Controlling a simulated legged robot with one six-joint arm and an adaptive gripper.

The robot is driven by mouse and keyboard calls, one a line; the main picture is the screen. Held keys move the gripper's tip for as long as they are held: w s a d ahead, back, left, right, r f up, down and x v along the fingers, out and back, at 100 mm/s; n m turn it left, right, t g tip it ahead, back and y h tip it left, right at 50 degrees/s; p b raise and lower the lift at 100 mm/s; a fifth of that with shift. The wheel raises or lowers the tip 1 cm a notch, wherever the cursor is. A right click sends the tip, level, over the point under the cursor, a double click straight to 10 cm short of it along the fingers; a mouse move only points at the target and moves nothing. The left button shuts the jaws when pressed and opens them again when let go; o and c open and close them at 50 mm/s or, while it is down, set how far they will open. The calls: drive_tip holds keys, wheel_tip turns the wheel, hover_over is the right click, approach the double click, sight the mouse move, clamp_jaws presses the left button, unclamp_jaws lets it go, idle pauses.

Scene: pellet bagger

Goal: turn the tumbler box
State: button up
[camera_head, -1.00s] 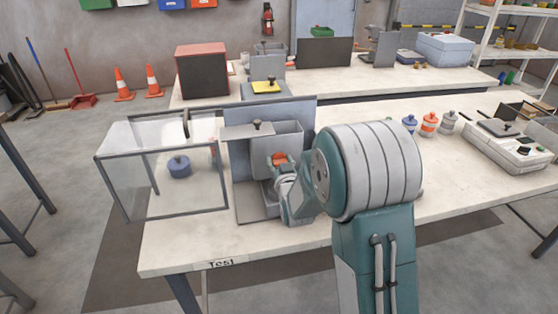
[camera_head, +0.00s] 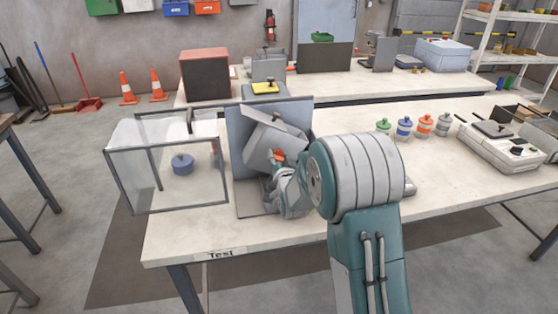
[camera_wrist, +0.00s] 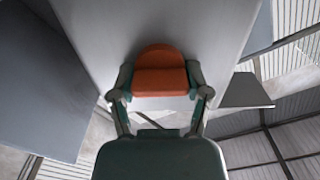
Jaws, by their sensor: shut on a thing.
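The tumbler box (camera_head: 262,143) is a grey box in front of an upright grey back plate (camera_head: 240,125) on the table. It is tilted, with its top leaning to the right. An orange handle (camera_wrist: 160,72) sticks out from its face. In the wrist view my gripper (camera_wrist: 160,92) has one finger on each side of the handle and is shut on it. In the head view my arm partly hides the gripper (camera_head: 279,165) and the lower part of the box.
A clear framed case (camera_head: 135,185) with a blue lidded pot (camera_head: 182,164) stands close to the left. Several small jars (camera_head: 424,126) and a grey-white device (camera_head: 500,146) are on the right.

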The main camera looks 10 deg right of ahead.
drive_tip(key=m, duration=0.4)
drive_tip(key=shift+w+d+r+m, duration=0.1)
drive_tip(key=shift+r+m, duration=0.05)
drive_tip(key=shift+m, duration=0.15)
drive_tip(key=m, duration=1)
drive_tip(key=shift+f, duration=0.25)
drive_tip(key=m, duration=0.5)
drive_tip(key=shift+f, duration=0.15)
drive_tip(key=o, duration=1.2)
drive_tip(key=shift+f, duration=0.1)
drive_tip(key=shift+o, duration=0.7)
drive_tip(key=shift+w+d, duration=0.1)
drive_tip(key=shift+w, duration=0.15)
